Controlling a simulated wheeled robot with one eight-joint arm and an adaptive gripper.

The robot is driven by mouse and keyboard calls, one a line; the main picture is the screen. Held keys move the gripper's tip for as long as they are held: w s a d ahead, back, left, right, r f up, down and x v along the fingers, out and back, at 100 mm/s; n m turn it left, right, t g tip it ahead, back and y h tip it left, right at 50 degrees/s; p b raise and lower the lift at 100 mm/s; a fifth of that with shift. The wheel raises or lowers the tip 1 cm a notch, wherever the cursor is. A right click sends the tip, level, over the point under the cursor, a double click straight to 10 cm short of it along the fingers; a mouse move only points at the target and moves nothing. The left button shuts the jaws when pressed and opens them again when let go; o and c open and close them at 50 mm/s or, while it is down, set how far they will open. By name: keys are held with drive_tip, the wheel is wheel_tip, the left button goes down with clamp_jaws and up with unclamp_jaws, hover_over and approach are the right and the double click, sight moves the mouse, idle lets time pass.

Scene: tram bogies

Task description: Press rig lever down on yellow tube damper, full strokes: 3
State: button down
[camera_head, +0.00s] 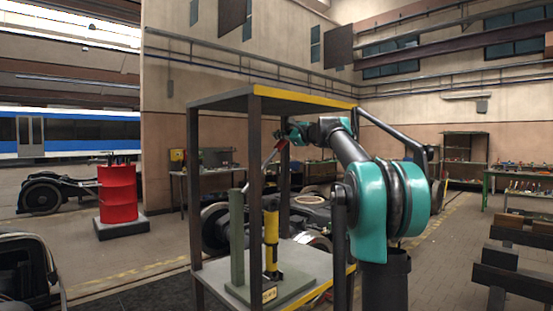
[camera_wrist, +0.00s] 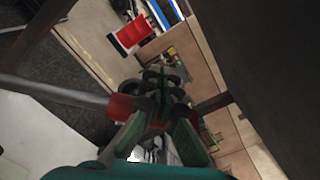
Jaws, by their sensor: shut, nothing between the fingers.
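The yellow tube damper (camera_head: 271,238) stands upright on the rig's lower plate, beside a grey-green post (camera_head: 237,235). The rig lever shows a red grip (camera_head: 276,150) at its raised end, tilted upward under the top shelf. In the wrist view the lever is a grey bar (camera_wrist: 55,91) from the left, ending in the red grip (camera_wrist: 122,107). My gripper (camera_head: 284,137) is at the lever's upper end. In the wrist view my gripper (camera_wrist: 163,82) is shut, its fingers overlapping the grip in the picture. Whether they touch it, I cannot tell. The lever's lower end is unclear.
The rig frame's dark posts (camera_head: 257,190) and yellow-edged top shelf (camera_head: 300,96) enclose the lever closely. A red drum (camera_head: 117,193) stands to the left. Wheelsets (camera_head: 215,225) lie behind the rig. Dark blocks (camera_head: 510,270) stand at the right. The aisle floor (camera_head: 440,235) is clear.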

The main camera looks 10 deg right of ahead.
sight(283, 142)
idle(0.3)
drive_tip(key=shift+w+d+f, duration=0.4)
drive_tip(key=shift+d+f, duration=0.15)
drive_tip(key=shift+f, duration=0.1)
drive_tip(key=shift+w+d+f, duration=0.4)
drive_tip(key=shift+d+f, duration=0.15)
drive_tip(key=shift+f, duration=0.1)
drive_tip(key=shift+w+d+f, duration=0.1)
drive_tip(key=shift+f, duration=0.05)
drive_tip(key=d+f, duration=0.1)
drive_tip(key=w+f, duration=0.1)
drive_tip(key=shift+w+d+f, duration=0.15)
drive_tip(key=shift+d+f, duration=0.2)
drive_tip(key=shift+f, duration=0.05)
idle(0.6)
drive_tip(key=shift+w+d+f, duration=0.2)
drive_tip(key=shift+d+f, duration=0.05)
drive_tip(key=shift+f, duration=0.3)
drive_tip(key=shift+w+d+f, duration=0.15)
drive_tip(key=shift+d+f, duration=0.15)
drive_tip(key=shift+f, duration=0.25)
drive_tip(key=shift+w+d+f, duration=0.2)
drive_tip(key=shift+d+f, duration=0.05)
drive_tip(key=shift+f, duration=0.45)
